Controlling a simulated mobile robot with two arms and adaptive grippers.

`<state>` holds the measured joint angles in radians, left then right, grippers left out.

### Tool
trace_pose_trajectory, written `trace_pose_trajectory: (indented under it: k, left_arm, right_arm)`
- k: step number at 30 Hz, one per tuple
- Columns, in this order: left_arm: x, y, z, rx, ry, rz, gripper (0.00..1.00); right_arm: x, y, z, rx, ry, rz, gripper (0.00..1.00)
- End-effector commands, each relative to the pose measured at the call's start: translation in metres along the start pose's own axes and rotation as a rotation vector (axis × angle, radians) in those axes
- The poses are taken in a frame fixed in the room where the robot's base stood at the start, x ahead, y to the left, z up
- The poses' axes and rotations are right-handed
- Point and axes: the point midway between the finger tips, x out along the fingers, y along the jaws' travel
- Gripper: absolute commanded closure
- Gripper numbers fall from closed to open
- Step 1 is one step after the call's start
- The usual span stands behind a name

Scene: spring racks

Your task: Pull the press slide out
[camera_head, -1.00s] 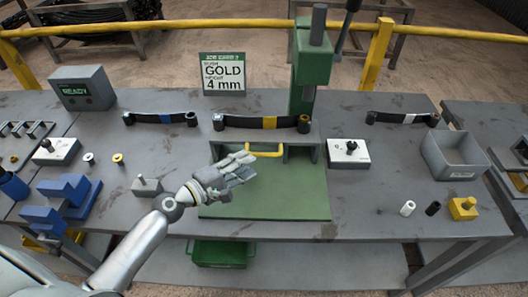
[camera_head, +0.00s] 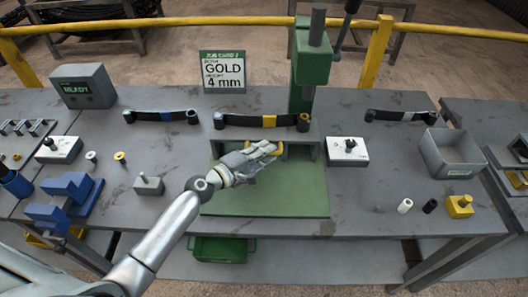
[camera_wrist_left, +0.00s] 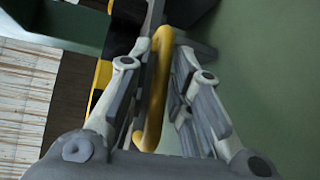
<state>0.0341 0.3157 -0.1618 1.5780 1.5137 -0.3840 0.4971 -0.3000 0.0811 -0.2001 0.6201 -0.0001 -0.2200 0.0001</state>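The green press (camera_head: 312,60) stands at the back of the bench. The yellow handle (camera_head: 281,149) of its slide is at the opening under the press, above a green base plate (camera_head: 290,200). My left gripper (camera_head: 268,151) is at the handle and hides most of it in the head view. In the left wrist view the yellow handle (camera_wrist_left: 155,95) lies between the two fingers (camera_wrist_left: 160,75) of my left gripper. The fingers are apart, with a gap on the right side of the handle. The slide behind the handle is mostly hidden. My right gripper is not in view.
A sign (camera_head: 223,72) reads GOLD, 4 mm. Leaf springs lie at the back, one with a gold band (camera_head: 269,121). A white block (camera_head: 347,152) stands right of the press, a grey bin (camera_head: 452,154) further right, blue fixtures (camera_head: 68,190) at left.

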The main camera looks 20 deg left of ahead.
Motion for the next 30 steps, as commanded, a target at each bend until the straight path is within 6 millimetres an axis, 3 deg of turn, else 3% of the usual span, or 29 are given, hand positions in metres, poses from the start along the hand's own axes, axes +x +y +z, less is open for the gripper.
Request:
trace_pose_trajectory:
  k: [3, 17, 23, 30]
  left_arm:
    - [0.000, 0.000, 0.000, 0.000, 0.000, 0.000, 1.00]
    - [-0.005, -0.002, 0.005, -0.001, -0.001, -0.002, 1.00]
    - [-0.025, -0.009, 0.024, -0.003, -0.001, -0.003, 1.00]
    - [-0.062, -0.021, 0.062, -0.003, -0.003, -0.005, 1.00]
  right_arm:
    - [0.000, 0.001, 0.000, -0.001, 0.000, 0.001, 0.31]
    - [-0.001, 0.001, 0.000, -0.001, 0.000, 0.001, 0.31]
    - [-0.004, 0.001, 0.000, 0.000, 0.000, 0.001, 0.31]
    - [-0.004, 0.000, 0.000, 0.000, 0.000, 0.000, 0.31]
